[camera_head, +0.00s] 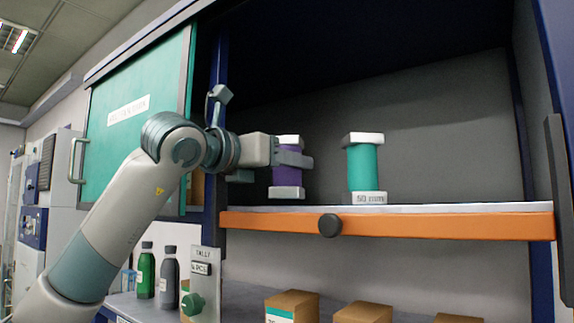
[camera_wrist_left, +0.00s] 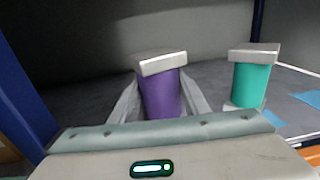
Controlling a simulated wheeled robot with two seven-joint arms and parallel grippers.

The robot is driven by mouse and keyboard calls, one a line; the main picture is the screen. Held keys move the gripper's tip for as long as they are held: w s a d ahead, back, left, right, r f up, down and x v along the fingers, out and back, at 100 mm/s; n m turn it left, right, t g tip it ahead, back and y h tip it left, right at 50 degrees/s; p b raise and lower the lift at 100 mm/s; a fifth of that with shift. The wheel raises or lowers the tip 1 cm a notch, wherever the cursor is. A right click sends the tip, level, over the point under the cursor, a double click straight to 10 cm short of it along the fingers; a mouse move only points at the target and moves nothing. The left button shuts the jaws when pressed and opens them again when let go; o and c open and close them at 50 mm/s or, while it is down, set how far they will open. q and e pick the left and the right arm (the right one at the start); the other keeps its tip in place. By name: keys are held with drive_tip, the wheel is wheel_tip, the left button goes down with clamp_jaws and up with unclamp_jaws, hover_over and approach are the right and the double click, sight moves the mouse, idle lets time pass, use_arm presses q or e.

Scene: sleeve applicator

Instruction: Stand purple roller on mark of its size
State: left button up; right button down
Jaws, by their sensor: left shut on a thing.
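The purple roller (camera_head: 287,172) has pale square end caps and is upright in the head view, at the left part of the shelf. My left gripper (camera_head: 300,160) is shut on its middle from the left. In the left wrist view the purple roller (camera_wrist_left: 162,93) stands between the two fingers, tilted slightly in the picture. I cannot tell whether its lower cap touches the shelf. A teal roller (camera_head: 362,167) stands to its right, with a "50 mm" label at its foot; it also shows in the left wrist view (camera_wrist_left: 250,82). My right gripper is not in view.
The shelf has an orange front edge (camera_head: 440,226) with a dark knob (camera_head: 329,225). Blue patches (camera_wrist_left: 310,98) lie on the shelf right of the teal roller. A blue post (camera_head: 217,130) and teal door (camera_head: 140,115) are at the left. Boxes (camera_head: 292,303) stand below.

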use_arm(q)
drive_tip(key=shift+f, duration=0.5)
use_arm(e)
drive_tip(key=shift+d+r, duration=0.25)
use_arm(q)
drive_tip(key=shift+f, duration=0.2)
drive_tip(key=o, duration=1.4)
drive_tip(key=shift+o, duration=0.2)
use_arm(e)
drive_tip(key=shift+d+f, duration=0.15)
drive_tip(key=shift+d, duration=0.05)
use_arm(q)
drive_tip(key=shift+r, duration=0.15)
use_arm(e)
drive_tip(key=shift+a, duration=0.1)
